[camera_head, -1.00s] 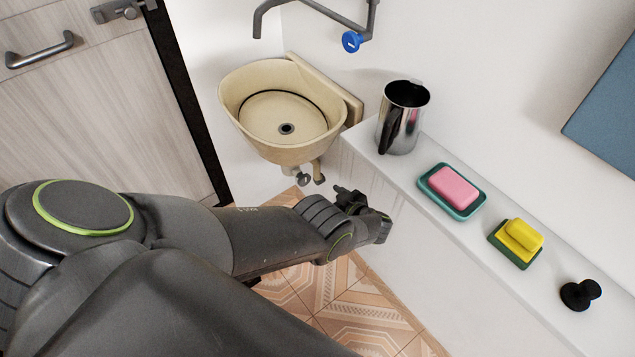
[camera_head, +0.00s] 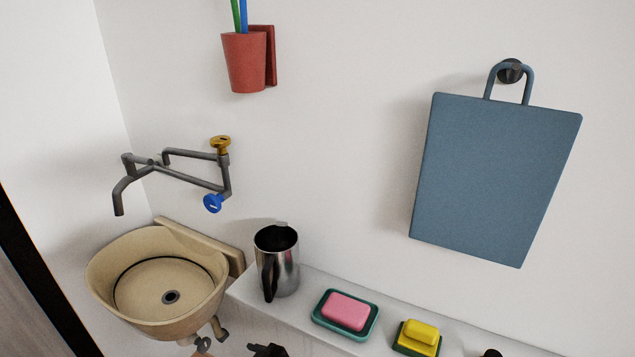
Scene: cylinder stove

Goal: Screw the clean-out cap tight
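The beige wall basin (camera_head: 210,318) is at the lower left, with a drain in its bowl. Under it, grey pipe fittings (camera_head: 203,344) show at the bottom edge; one may be the clean-out cap, but I cannot tell which or how tight it is. The dark tip of my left gripper (camera_head: 267,350) just shows at the bottom edge, right of the fittings and apart from them in the picture. Most of it is cut off, so its opening is unclear.
A white ledge (camera_head: 312,283) carries a steel pitcher (camera_head: 286,274), a pink soap (camera_head: 346,312) in a green dish and a yellow sponge (camera_head: 420,332). Above are a faucet (camera_head: 190,180) with blue and yellow knobs, a red cup (camera_head: 243,62) and a blue board (camera_head: 490,170).

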